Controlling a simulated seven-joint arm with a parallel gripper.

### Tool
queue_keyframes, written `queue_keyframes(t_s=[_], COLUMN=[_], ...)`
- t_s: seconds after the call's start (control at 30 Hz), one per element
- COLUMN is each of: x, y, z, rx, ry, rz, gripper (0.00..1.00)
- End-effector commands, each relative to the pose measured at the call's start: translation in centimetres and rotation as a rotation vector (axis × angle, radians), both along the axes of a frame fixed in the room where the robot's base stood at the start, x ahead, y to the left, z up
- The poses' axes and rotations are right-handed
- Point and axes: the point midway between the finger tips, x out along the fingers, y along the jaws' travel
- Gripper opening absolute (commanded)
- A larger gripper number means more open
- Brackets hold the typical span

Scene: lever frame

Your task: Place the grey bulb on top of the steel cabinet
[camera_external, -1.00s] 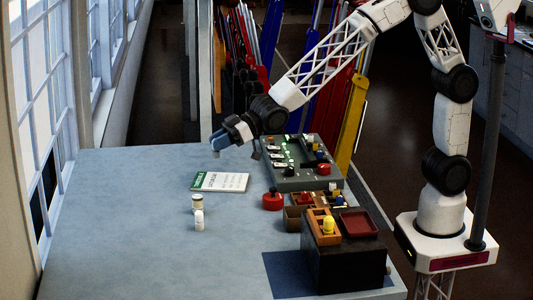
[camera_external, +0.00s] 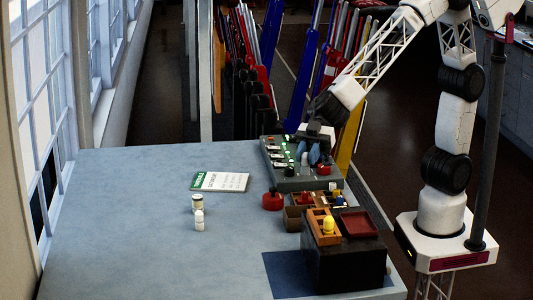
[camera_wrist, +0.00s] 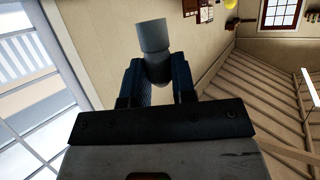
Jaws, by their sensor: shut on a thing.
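My gripper (camera_external: 307,152), with blue fingers, is shut on the grey bulb and hangs over the grey-green console at the back right of the table. In the wrist view the grey bulb (camera_wrist: 153,40) sits between the fingertips (camera_wrist: 158,75), its wider cylindrical end sticking out beyond them. In the external view the bulb is small and mostly hidden by the fingers. A dark box-shaped cabinet (camera_external: 340,270) stands at the front right. The grey-green console (camera_external: 300,184) is also box-like; I cannot tell for certain which one is the steel cabinet.
On the dark cabinet are an orange wooden tray (camera_external: 316,233) with a yellow bulb (camera_external: 328,225) and a dark red tray (camera_external: 359,223). The table's left is clear.

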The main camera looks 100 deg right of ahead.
Motion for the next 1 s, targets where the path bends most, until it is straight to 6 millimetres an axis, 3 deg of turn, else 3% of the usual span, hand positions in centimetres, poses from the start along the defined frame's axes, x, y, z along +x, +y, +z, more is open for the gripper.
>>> queue_keyframes(t_s=[0.2, 0.4, 0.6, 1.0], x=[-6.4, -10.4, -12.0, -12.0], y=[3.8, 5.5, 6.1, 6.1], z=[0.2, 0.1, 0.1, 0.0], rx=[-0.001, -0.001, 0.000, 0.000], ry=[-0.001, 0.001, 0.001, 0.000], rz=[0.167, 0.267, 0.307, 0.310], gripper=[0.02, 0.02, 0.02, 0.02])
